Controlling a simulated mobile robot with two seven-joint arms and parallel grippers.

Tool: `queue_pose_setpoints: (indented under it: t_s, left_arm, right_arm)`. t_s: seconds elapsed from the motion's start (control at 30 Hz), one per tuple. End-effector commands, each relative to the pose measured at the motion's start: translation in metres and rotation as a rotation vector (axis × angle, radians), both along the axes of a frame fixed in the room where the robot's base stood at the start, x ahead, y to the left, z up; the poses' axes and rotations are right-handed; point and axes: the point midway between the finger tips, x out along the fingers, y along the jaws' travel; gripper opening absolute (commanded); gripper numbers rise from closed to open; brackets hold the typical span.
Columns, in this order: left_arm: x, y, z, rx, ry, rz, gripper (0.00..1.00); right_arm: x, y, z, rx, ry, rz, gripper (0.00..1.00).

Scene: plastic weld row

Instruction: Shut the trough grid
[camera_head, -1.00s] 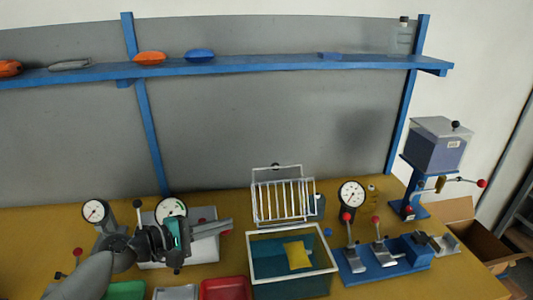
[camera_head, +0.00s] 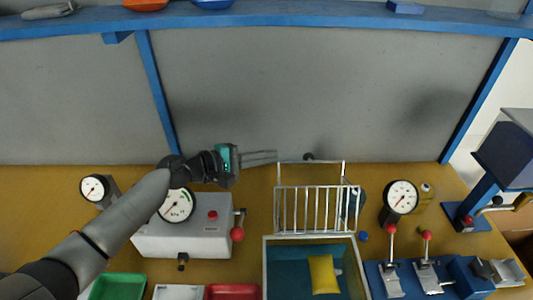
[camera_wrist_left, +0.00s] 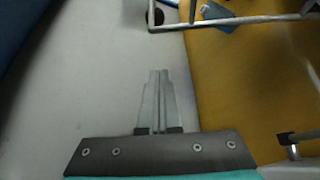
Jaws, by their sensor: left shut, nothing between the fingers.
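The trough (camera_head: 266,270) is an open tank with a pale rim and dark blue inside, at the bottom centre of the head view. A yellow pillow-shaped piece (camera_head: 323,274) lies in it. The white wire grid (camera_head: 313,207) stands raised at the trough's back edge, so the trough is open. A corner of the grid's frame also shows at the top of the left wrist view (camera_wrist_left: 245,20). My left gripper (camera_head: 276,157) is shut and empty, its fingers pointing right near the grid's upper left corner. A gap from the grid shows in the wrist view. My right gripper is out of view.
A white box with a gauge (camera_head: 185,237) and red-knobbed lever stands left of the trough. Blue lever clamps (camera_head: 423,278) and another gauge (camera_head: 401,197) stand to the right. Green (camera_head: 118,287) and red (camera_head: 232,291) trays lie in front. A blue shelf (camera_head: 290,17) crosses above.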

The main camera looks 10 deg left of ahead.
Motion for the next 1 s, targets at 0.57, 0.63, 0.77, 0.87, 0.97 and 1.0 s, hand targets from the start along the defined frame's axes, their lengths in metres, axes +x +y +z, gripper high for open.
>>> queue_pose_setpoints:
  t_s: [0.57,0.63,0.77,0.87,0.97,1.0]
  left_arm:
    - [0.022,-0.061,-0.002,0.003,0.0,-0.001,0.0]
    - [0.017,-0.064,0.0,0.003,0.0,-0.001,0.0]
    - [0.012,-0.066,0.002,0.001,-0.001,0.0,0.0]
    - [0.01,-0.067,0.002,0.001,0.0,-0.001,0.0]
    - [0.009,-0.067,0.002,0.001,0.001,0.0,0.0]
    - [0.009,-0.067,0.002,0.001,0.001,0.0,0.0]
  right_arm:
    - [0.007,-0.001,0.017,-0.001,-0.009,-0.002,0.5]
    - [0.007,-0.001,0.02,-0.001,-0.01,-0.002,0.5]
    - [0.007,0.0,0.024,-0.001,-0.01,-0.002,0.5]
    - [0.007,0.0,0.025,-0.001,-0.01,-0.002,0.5]
    - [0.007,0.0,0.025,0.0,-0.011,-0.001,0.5]
    - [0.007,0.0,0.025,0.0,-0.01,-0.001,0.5]
